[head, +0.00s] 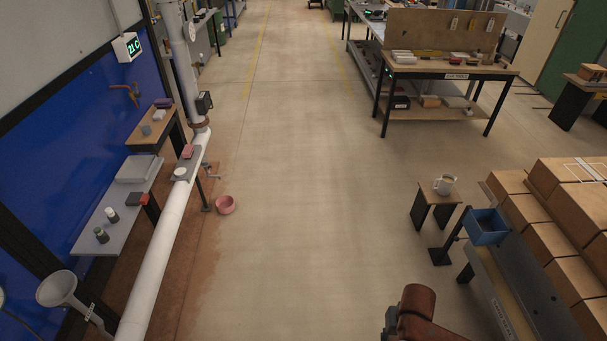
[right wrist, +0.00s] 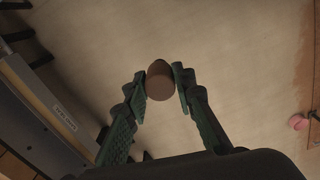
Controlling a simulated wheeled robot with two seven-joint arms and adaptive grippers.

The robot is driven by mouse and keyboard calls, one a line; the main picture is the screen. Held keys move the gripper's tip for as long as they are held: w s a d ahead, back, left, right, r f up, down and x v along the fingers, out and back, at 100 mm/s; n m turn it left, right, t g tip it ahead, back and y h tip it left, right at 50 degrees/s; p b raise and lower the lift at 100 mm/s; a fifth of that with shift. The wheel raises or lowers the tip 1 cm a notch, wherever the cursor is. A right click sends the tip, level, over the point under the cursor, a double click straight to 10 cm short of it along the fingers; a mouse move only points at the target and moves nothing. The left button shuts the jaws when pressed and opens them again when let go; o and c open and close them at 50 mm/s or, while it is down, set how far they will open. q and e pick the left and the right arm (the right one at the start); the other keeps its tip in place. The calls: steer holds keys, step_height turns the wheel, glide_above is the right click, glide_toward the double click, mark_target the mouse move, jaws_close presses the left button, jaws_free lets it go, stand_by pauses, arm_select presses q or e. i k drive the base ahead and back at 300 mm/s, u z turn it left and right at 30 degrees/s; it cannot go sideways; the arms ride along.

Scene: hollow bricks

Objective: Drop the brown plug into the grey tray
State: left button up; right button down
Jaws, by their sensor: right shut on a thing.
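The brown plug (right wrist: 160,84) is a short rounded cylinder, seen in the right wrist view. My right gripper (right wrist: 160,80), with green fingers, is shut on it, one fingertip on each side. The plug is held above the floor, apart from any surface. In the head view the right gripper and the plug are not visible. My left gripper is not in view. No grey tray is clearly recognisable. A light grey, flat box-like thing (head: 137,168) lies on the left wall shelf, and I cannot tell whether it is a tray.
A blue bin (head: 487,226) stands at the grey bench (head: 515,285) on the right, beside stacked brown boxes (head: 562,240). A small stool (head: 436,205) holds a mug. The middle floor is clear.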

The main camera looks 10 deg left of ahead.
mark_target(142, 169)
steer(key=u, duration=0.5)
steer(key=i, duration=1.55)
steer(key=u, duration=1.65)
steer(key=i, duration=1.15)
steer(key=u, duration=0.65)
